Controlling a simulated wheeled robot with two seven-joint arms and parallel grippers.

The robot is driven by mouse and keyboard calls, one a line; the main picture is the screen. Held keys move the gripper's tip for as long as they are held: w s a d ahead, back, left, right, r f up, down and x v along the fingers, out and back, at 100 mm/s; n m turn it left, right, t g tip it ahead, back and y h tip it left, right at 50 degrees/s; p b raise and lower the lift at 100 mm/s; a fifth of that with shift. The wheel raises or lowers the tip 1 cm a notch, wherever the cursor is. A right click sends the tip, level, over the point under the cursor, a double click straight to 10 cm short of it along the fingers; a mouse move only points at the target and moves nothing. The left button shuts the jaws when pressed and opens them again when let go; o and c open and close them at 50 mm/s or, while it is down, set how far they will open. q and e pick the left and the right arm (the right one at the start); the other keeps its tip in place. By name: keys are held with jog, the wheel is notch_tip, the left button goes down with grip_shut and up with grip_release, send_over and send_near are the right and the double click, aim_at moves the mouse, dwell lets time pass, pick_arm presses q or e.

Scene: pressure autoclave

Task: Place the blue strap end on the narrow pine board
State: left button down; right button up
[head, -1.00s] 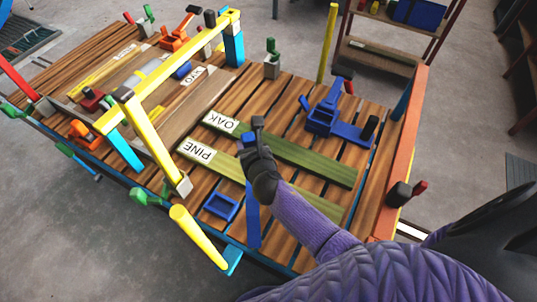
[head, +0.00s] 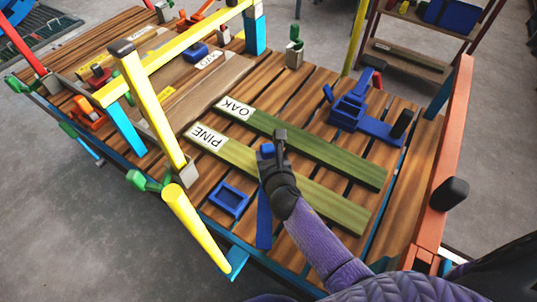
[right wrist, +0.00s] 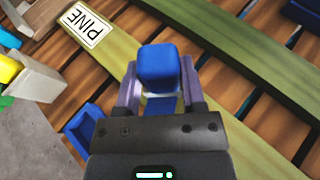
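My right gripper (head: 273,152) is shut on the blue strap end (head: 266,150). In the right wrist view the blue strap end (right wrist: 158,64) stands as a block between the two fingers (right wrist: 159,76). The blue strap (head: 264,222) runs down from it toward the front edge of the table. The narrow pine board (head: 333,205) is olive green with a white PINE label. In the head view the held end overlaps this board near its middle. I cannot tell whether it touches the board. My left gripper is out of view.
The OAK board (head: 330,157) lies behind, parallel to the pine board. A blue clamp (head: 352,110) lies at the back right and a blue frame (head: 229,199) at the front. A yellow frame (head: 150,105) rises on the left; an orange rail (head: 440,180) bounds the right.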

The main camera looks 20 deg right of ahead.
jog(key=o, duration=0.4)
jog(key=shift+s+r+p, duration=0.15)
jog(key=shift+r+p, duration=0.2)
jog(key=shift+r, duration=0.05)
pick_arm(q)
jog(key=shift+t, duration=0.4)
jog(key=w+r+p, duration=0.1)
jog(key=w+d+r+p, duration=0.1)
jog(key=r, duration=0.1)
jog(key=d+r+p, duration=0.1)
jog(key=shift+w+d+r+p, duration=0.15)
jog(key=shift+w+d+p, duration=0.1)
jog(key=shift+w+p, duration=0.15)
pick_arm(e)
jog(key=v, duration=1.1)
jog(key=shift+s, duration=0.3)
